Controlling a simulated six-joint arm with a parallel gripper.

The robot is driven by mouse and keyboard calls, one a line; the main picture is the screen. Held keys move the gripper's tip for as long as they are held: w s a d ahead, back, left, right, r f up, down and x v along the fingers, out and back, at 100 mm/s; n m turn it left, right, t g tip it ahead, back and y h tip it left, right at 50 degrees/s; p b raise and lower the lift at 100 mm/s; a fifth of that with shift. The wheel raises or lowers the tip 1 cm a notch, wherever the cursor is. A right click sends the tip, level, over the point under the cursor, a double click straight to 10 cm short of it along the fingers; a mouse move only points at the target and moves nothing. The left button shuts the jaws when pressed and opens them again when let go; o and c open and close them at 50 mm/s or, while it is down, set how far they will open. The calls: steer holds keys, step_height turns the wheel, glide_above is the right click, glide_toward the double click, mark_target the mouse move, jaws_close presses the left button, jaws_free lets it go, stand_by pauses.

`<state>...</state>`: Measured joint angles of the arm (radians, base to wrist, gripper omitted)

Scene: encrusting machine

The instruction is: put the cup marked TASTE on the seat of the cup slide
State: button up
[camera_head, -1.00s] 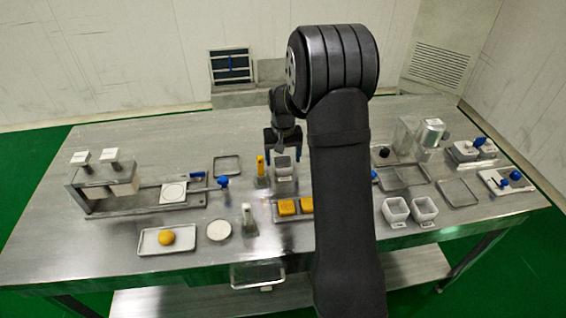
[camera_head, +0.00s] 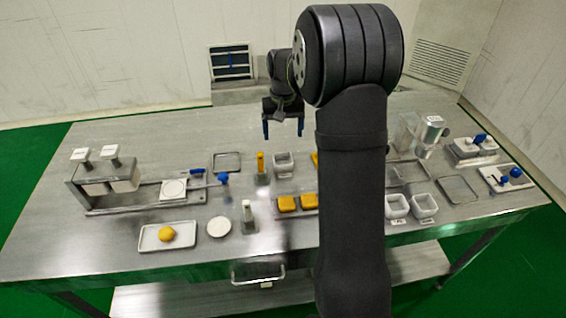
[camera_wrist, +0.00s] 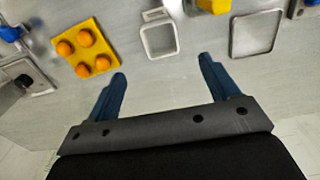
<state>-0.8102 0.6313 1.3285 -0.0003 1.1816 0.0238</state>
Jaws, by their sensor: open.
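A white square cup (camera_head: 284,161) stands upright near the middle of the table; a small plate or tab shows at its front. It also shows in the wrist view (camera_wrist: 158,40), empty and beyond my fingertips. Two more white square cups (camera_head: 396,206) (camera_head: 424,206) stand at the front right with small labels. I cannot read TASTE on any cup. My gripper (camera_head: 283,131) is open and empty, behind and above the middle cup and apart from it. A low slide with a square white seat (camera_head: 173,190) and blue knob (camera_head: 223,180) lies at left; I cannot confirm it is the cup slide.
A yellow-topped bottle (camera_head: 261,166) stands close left of the middle cup. An empty tray (camera_head: 227,162) is farther left. Orange blocks (camera_head: 287,203) lie in front. My arm hides part of the right side.

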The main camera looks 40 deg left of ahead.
step_height(320, 180, up, 5)
glide_toward(283, 161)
steer(key=s, duration=0.1)
steer(key=s+d+f, duration=0.1)
steer(key=s, duration=0.1)
steer(key=shift+d+f, duration=0.3)
steer(key=f, duration=0.5)
steer(key=shift+w+d+f, duration=0.1)
steer(key=shift+d, duration=0.15)
steer(key=c, duration=1.1)
steer(key=shift+c, duration=0.2)
